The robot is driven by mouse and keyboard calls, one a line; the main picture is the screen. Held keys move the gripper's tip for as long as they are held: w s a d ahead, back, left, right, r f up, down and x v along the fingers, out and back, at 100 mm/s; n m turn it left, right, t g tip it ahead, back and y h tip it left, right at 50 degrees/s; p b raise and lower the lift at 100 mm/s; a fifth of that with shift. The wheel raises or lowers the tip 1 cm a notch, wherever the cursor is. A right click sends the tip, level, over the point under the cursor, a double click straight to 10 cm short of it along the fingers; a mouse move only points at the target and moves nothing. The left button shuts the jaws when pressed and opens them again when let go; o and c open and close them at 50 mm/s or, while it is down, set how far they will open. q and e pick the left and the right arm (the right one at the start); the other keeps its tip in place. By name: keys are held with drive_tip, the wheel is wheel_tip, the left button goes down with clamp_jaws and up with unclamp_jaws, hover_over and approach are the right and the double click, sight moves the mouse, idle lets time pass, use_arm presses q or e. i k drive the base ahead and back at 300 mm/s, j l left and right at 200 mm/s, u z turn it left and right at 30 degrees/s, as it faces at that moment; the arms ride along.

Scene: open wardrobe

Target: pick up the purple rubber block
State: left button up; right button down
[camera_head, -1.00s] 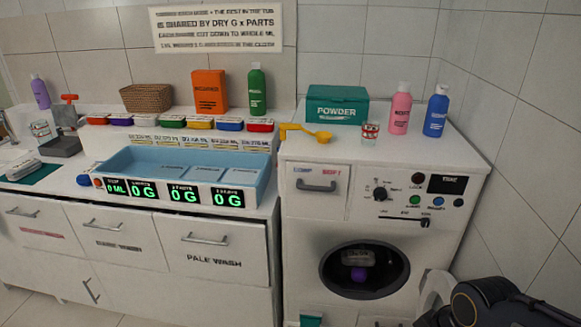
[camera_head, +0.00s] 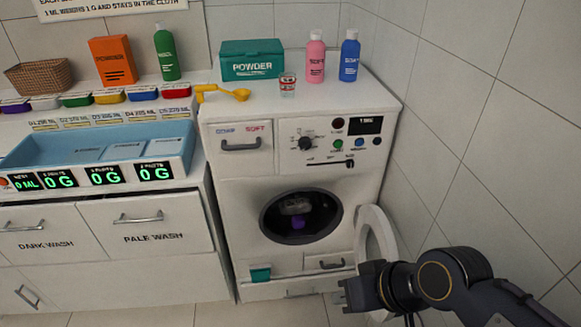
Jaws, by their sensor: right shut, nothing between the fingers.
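The purple rubber block (camera_head: 298,223) is small and sits inside the drum of the washing machine (camera_head: 262,186). A grey-white item (camera_head: 296,206) is right above or behind it in the dark opening. The round white door (camera_head: 374,240) of the machine stands open to the right. My right gripper (camera_head: 350,294) is low at the front right, outside the drum and near the door's lower edge. It is shut and empty, well apart from the block. My left gripper is not in view.
A blue tray (camera_head: 95,148) with green displays sits on the left counter. A teal powder box (camera_head: 252,60), a cup (camera_head: 287,85), a yellow scoop (camera_head: 235,94), and pink (camera_head: 315,58) and blue (camera_head: 349,58) bottles stand on the machine. A tiled wall is close on the right.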

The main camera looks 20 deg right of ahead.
sight(298, 222)
drive_tip(key=i+l, duration=0.1)
drive_tip(key=i, duration=0.35)
drive_tip(key=i+l, duration=0.1)
drive_tip(key=i, duration=0.35)
